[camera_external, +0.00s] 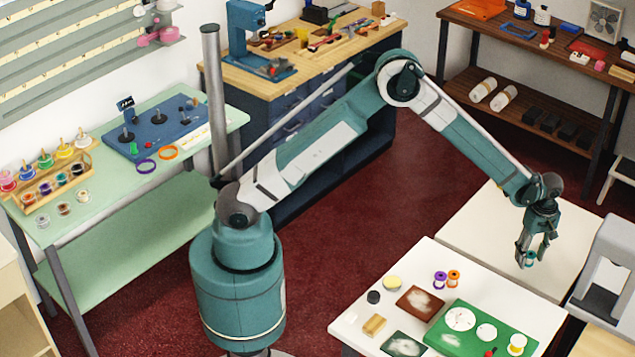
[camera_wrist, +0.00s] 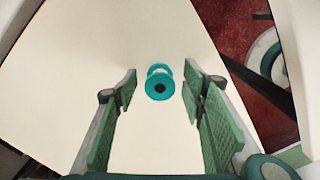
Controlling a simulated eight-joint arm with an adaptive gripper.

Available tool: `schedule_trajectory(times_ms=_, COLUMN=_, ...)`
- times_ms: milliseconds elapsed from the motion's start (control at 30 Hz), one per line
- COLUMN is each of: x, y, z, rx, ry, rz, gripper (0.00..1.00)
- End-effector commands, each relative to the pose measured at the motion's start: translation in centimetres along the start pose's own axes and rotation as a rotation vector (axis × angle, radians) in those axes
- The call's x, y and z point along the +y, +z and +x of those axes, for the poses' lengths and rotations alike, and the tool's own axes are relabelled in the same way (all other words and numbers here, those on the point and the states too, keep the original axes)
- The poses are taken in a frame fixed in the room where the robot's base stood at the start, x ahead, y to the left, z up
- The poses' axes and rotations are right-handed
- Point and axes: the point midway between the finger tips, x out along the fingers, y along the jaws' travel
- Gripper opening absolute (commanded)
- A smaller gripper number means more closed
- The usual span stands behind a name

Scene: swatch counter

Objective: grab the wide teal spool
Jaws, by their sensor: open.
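The wide teal spool (camera_wrist: 160,97) stands on a pale tabletop. In the wrist view I look down on its round flange with a dark centre hole, and part of a second flange shows behind it. My gripper (camera_wrist: 160,78) is open, with one green finger pad to each side of the spool; a gap shows on both sides and neither pad appears to touch it. In the external view my gripper (camera_external: 532,257) points down over the pale table at the right. A small teal patch shows between its fingers there, and the fingers partly hide it.
The near white table (camera_external: 395,288) holds a purple spool (camera_external: 440,280), an orange spool (camera_external: 454,278), a green board (camera_external: 470,345) with white discs, and several small items. A grey machine (camera_external: 606,275) stands at the far right. The pale tabletop around the teal spool is clear.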

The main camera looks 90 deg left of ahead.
Motion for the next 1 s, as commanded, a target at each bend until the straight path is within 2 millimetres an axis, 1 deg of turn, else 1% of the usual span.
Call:
schedule_trajectory(times_ms=367, x=0.0, y=0.0, z=-0.04, rx=0.0, ry=0.0, rz=0.0, gripper=0.41)
schedule_trajectory(times_ms=400, x=0.0, y=0.0, z=-0.04, rx=0.0, ry=0.0, rz=0.0, gripper=0.39)
schedule_trajectory(times_ms=567, x=0.0, y=0.0, z=-0.04, rx=0.0, ry=0.0, rz=0.0, gripper=0.17)
schedule_trajectory(times_ms=600, x=0.0, y=0.0, z=-0.04, rx=0.0, ry=0.0, rz=0.0, gripper=0.15)
schedule_trajectory(times_ms=1000, x=0.0, y=0.0, z=-0.33, rx=0.0, ry=0.0, rz=0.0, gripper=0.15)
